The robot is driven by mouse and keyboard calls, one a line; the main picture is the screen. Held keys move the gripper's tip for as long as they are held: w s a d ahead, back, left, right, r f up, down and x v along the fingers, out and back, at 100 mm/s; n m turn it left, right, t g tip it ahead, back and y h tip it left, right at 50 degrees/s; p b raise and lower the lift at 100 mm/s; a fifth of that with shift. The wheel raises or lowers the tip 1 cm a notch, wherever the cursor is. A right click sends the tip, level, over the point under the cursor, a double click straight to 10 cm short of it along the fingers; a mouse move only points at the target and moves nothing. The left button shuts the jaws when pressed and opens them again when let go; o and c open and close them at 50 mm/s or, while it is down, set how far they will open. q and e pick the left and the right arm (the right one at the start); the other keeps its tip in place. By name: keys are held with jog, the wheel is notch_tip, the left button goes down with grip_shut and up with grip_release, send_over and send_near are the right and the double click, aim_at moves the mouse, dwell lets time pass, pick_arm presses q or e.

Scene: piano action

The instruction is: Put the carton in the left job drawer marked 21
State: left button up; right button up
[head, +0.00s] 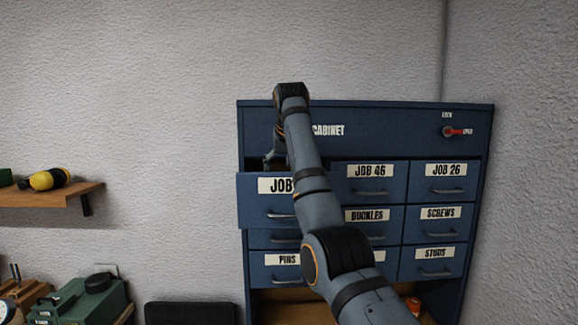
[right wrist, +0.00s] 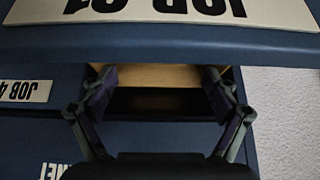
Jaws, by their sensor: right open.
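The top-left drawer (head: 252,205) of the blue cabinet is pulled out. Its label starts with JOB, and my right arm hides the number. In the right wrist view the drawer front (right wrist: 170,42) fills the top, with its label upside down and cut off. My right gripper (right wrist: 160,85) is open, its two fingers spread above the drawer's opening with nothing between them. In the head view the gripper (head: 272,160) points down behind the drawer front, partly hidden by my arm. No carton shows in either view. My left gripper is out of view.
The drawers marked JOB 46 (head: 371,182) and JOB 26 (head: 438,182) are shut. The red lock knob (head: 450,131) points to OPEN. A wooden shelf (head: 40,197) with a yellow and black object (head: 50,179) is at left. A green case (head: 85,302) stands below.

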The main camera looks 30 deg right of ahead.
jog(key=b+v, duration=0.1)
jog(key=v, duration=0.5)
jog(key=shift+s+a+r, duration=0.15)
jog(key=shift+s+r, duration=0.05)
jog(key=shift+r, duration=0.15)
